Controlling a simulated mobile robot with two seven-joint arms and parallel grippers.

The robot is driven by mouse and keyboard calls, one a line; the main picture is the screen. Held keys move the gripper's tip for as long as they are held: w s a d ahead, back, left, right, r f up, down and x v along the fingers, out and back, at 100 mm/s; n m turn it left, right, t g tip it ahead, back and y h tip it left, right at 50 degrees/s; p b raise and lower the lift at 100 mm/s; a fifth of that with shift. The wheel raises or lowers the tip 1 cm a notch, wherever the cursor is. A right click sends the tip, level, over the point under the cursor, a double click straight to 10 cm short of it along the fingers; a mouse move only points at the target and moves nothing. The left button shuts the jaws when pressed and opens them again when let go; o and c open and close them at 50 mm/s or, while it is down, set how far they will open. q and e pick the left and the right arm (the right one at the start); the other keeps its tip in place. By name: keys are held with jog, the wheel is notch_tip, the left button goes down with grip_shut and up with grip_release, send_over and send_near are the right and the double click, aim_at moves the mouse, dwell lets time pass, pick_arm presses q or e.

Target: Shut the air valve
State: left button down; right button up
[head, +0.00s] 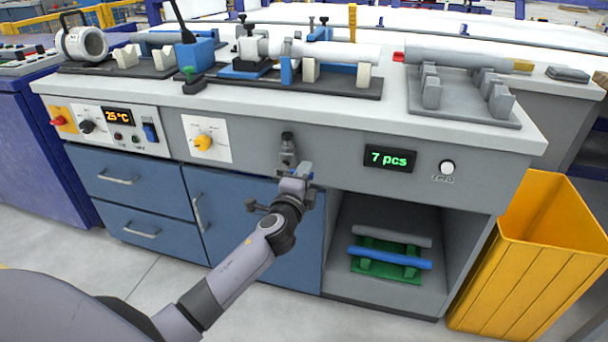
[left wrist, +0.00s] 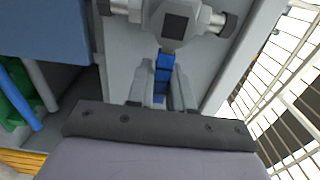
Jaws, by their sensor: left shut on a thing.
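The air valve (head: 288,143) is a grey fitting on the front panel of the workbench, right of the yellow knob. In the left wrist view its grey body (left wrist: 174,25) has a dark square in the middle and a pipe end on each side. A blue lever (left wrist: 163,68) runs from the body down between my fingers. My left gripper (head: 303,172) is at the valve, shut on this blue lever; its fingers also show in the left wrist view (left wrist: 160,90). In the head view the hand partly hides the lever. My right gripper is not in view.
The panel also carries a yellow knob (head: 203,143), a green "7 pcs" display (head: 390,159) and a white button (head: 447,167). Below, an open shelf holds a blue pipe (head: 390,258). A yellow bin (head: 535,255) stands at the right. Pipes and fixtures cover much of the benchtop.

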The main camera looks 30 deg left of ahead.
pick_arm(q)
jog(key=c, duration=1.1)
grip_release()
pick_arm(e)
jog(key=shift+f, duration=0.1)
pick_arm(q)
jog(key=p+v, duration=0.1)
jog(key=v, duration=0.6)
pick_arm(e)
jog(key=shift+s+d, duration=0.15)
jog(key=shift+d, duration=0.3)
pick_arm(q)
jog(key=shift+f, duration=0.1)
